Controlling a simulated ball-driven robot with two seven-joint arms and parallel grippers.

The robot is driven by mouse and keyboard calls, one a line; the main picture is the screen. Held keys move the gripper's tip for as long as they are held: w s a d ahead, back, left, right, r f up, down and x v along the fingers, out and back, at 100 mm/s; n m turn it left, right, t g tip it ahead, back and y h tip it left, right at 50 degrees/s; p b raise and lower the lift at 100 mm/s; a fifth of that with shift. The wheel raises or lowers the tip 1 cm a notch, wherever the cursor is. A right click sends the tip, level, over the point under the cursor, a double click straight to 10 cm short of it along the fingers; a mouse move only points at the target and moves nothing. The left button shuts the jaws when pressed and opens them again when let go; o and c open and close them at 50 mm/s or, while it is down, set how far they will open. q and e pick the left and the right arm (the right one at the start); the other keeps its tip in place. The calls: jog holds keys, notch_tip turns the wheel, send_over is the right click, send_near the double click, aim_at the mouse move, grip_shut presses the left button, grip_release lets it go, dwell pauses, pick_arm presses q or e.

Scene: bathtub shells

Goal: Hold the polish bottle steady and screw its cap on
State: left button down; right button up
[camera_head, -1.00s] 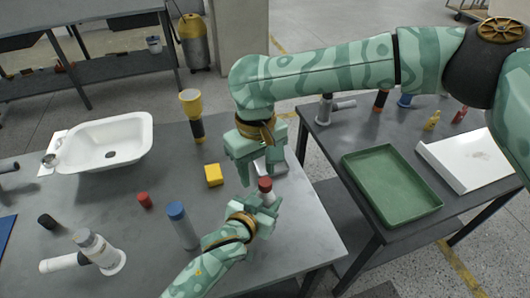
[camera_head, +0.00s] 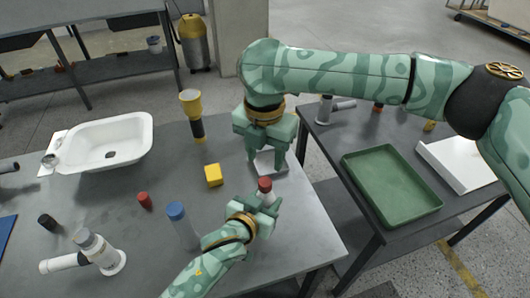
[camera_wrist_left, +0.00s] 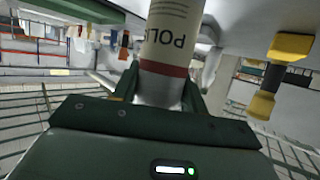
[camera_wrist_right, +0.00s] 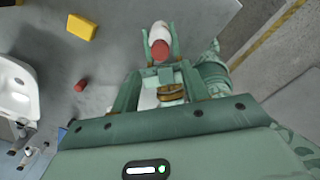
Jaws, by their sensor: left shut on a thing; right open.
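The polish bottle (camera_head: 263,197) stands in my left gripper (camera_head: 268,206) near the front right of the grey table. In the left wrist view its white body (camera_wrist_left: 172,35) shows part of a "POL" label and a dark red band. A red cap (camera_head: 265,184) shows at the bottle's top, and also in the right wrist view (camera_wrist_right: 161,50); how tightly it sits cannot be told. My left gripper is shut on the bottle. My right gripper (camera_head: 265,163) is open and empty, above and behind the bottle, apart from the cap.
A blue-capped bottle (camera_head: 183,228), a red cylinder (camera_head: 145,200) and a yellow block (camera_head: 213,175) stand to the left. A yellow-black flashlight (camera_head: 196,120) and a white basin (camera_head: 140,135) are farther back. A green tray (camera_head: 345,160) lies on the right table.

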aim_at(265, 181)
jog(key=shift+f, duration=0.1)
jog(key=shift+f, duration=3.95)
grip_shut()
jog(key=m, duration=0.5)
jog(key=shift+m, duration=0.4)
jog(key=m, duration=0.5)
jog(key=shift+m, duration=0.4)
jog(key=shift+o, duration=0.7)
grip_release()
